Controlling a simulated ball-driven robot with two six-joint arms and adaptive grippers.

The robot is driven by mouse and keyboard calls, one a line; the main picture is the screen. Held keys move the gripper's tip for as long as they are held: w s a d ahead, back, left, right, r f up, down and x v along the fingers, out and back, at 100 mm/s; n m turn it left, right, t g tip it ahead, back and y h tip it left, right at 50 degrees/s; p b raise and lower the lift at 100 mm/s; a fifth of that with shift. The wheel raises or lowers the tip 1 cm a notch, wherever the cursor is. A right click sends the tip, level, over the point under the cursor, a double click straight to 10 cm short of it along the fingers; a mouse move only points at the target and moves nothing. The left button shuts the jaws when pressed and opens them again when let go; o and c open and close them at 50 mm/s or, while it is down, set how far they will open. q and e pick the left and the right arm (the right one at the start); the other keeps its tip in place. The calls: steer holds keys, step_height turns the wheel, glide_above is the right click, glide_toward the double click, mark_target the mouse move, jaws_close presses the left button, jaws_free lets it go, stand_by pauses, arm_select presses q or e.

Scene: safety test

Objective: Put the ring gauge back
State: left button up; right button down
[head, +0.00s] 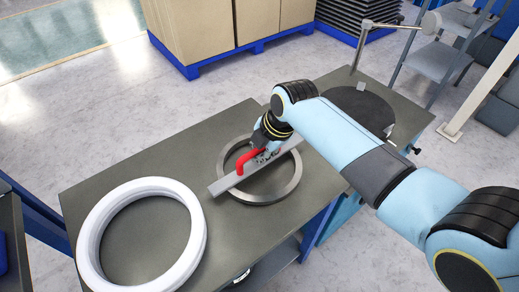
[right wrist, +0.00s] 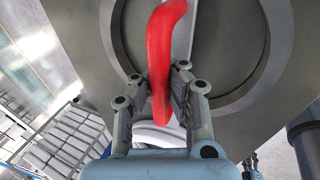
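A grey metal ring (head: 283,193) lies flat on the dark table, and it shows large in the right wrist view (right wrist: 264,88). A flat grey bar (head: 226,183) with a red handle (head: 247,160) reaches across it; I take this barred piece as the ring gauge. I cannot tell whether the bar rests on the ring or is slightly above it. My right gripper (head: 268,150) is at the handle, its fingertips partly hidden by my wrist. In the right wrist view its fingers (right wrist: 160,88) close on both sides of the red handle (right wrist: 162,50).
A thick white ring (head: 92,232) lies on the table (head: 130,165) at the near left. A dark round plate (head: 352,104) is at the table's far right, beside a metal stand (head: 362,45). Cardboard boxes (head: 200,28) on a blue pallet stand behind. The table's far left is clear.

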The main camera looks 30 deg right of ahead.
steer(key=c, duration=2)
jaws_free()
steer(key=shift+f, duration=0.15)
steer(key=o, duration=0.5)
steer(key=shift+r, duration=0.25)
steer(key=shift+p+v, duration=0.85)
steer(key=shift+v, duration=5.1)
steer(key=shift+s, duration=0.15)
